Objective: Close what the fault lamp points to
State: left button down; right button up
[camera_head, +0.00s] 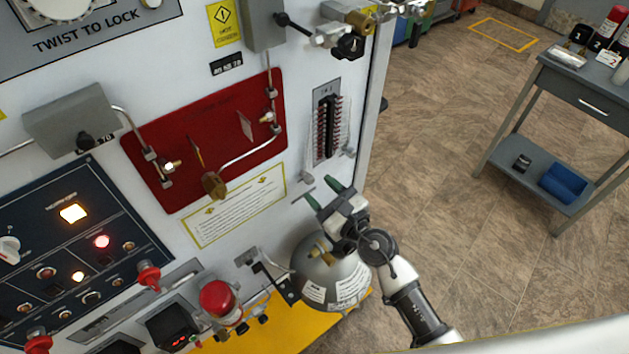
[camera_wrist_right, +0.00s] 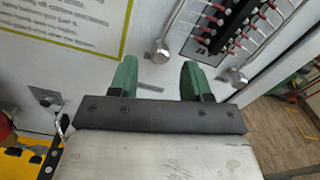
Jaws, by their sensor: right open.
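On the dark control panel (camera_head: 55,250) in the head view, a square amber lamp (camera_head: 74,213), a round red lamp (camera_head: 101,241) and a small lamp (camera_head: 78,276) are lit. Their labels are too small to read. The red plate (camera_head: 215,135) carries pipes, brass fittings and a brass valve body (camera_head: 213,185). A valve with a black handle (camera_head: 348,46) is at the top. My right gripper (camera_head: 323,192) is open and empty beside the panel, below the slotted terminal block (camera_head: 328,125). Its green fingers also show apart in the right wrist view (camera_wrist_right: 158,78). My left gripper is out of view.
A grey gas cylinder (camera_head: 325,275) stands below my right gripper on a yellow base. Red knobs (camera_head: 148,276) and a red-topped device (camera_head: 218,298) stick out at lower left. A grey cart (camera_head: 565,120) stands at right. The floor between is clear.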

aim_at(309, 179)
jog(key=shift+x, duration=1.35)
grip_shut()
